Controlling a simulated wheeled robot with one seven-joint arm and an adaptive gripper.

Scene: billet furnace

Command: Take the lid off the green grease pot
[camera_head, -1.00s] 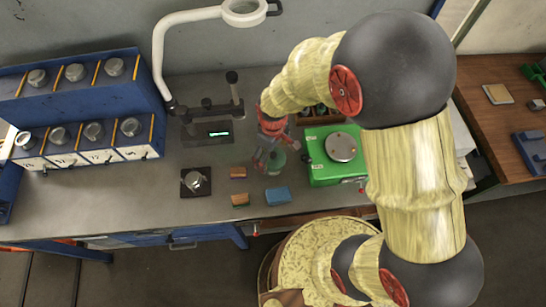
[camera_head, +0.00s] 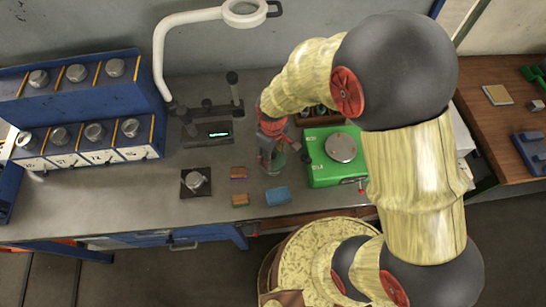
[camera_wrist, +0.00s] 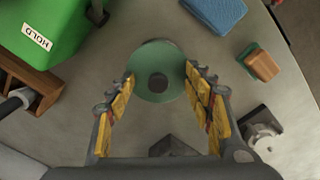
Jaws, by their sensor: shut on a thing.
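The green grease pot (camera_head: 276,164) stands on the grey bench, partly hidden by my gripper (camera_head: 272,155) in the head view. In the wrist view its lid (camera_wrist: 157,58) is a round green disc with a dark round middle, seen from above. My gripper (camera_wrist: 160,88) has its yellow-padded fingers on either side of the lid, shut on it. The pot body is hidden under the lid in the wrist view. I cannot tell whether there is any gap between lid and pot.
A green box (camera_head: 325,172) with a round metal plate stands close right of the pot. A blue sponge (camera_head: 278,196) and small coloured blocks (camera_head: 240,200) lie in front. A dark square plate with a metal knob (camera_head: 195,182) sits left.

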